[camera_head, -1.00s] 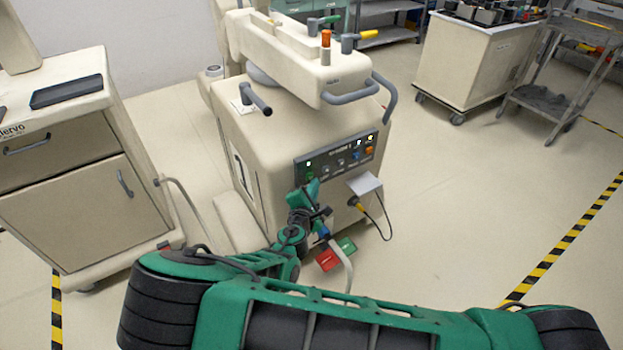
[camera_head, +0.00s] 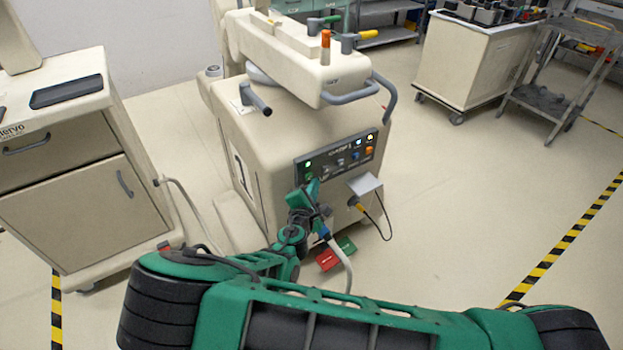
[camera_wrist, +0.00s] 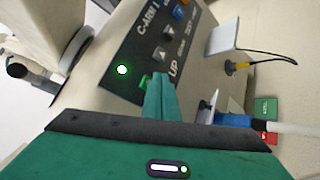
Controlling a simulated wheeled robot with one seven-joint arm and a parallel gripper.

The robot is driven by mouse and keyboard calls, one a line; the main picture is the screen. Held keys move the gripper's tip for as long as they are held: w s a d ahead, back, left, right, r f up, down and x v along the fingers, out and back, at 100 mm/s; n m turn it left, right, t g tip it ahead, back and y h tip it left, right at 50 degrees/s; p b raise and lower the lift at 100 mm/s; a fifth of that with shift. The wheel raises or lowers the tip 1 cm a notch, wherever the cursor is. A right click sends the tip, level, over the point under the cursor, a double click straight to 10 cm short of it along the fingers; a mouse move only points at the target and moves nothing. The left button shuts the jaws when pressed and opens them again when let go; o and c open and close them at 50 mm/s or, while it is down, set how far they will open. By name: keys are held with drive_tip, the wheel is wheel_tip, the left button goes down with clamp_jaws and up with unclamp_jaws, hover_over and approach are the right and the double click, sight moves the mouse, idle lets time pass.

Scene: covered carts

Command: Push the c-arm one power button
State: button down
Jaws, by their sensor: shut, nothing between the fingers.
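The c-arm one (camera_head: 265,150) is a cream cabinet marked 1. Its dark control panel (camera_head: 340,165) faces me and also shows in the wrist view, lettered C-ARM (camera_wrist: 142,52). A round green light (camera_wrist: 122,70) glows there, with a green button (camera_wrist: 144,83) beside it, partly behind my fingers. Blue and orange buttons (camera_wrist: 180,12) sit farther along the panel. I cannot read a power label on any button. My gripper (camera_wrist: 160,82) is shut and empty, its green fingertips at the panel by the green button. I cannot tell whether they touch it.
A small shelf (camera_head: 364,184) with a yellow-ended cable juts from the cabinet front, right of my gripper. A blue plug with a pale cable (camera_wrist: 235,120) is close below the fingers. Red and green pedals (camera_head: 328,259) lie on the floor. A cream drawer cart (camera_head: 70,205) stands left.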

drive_tip(key=shift+w, duration=0.1)
idle(0.6)
drive_tip(key=shift+w+a, duration=0.2)
drive_tip(key=shift+a, duration=0.05)
drive_tip(key=shift+w+a, duration=0.1)
drive_tip(key=shift+w, duration=0.1)
idle(0.5)
drive_tip(key=shift+s, duration=0.15)
drive_tip(key=shift+s+d, duration=0.35)
drive_tip(key=shift+s, duration=0.1)
drive_tip(key=shift+s, duration=0.1)
drive_tip(key=s+d, duration=0.1)
drive_tip(key=s, duration=0.1)
drive_tip(key=s+d, duration=0.2)
drive_tip(key=shift+s+d, duration=0.2)
drive_tip(key=shift+s, duration=0.15)
idle(0.3)
drive_tip(key=shift+r, duration=0.1)
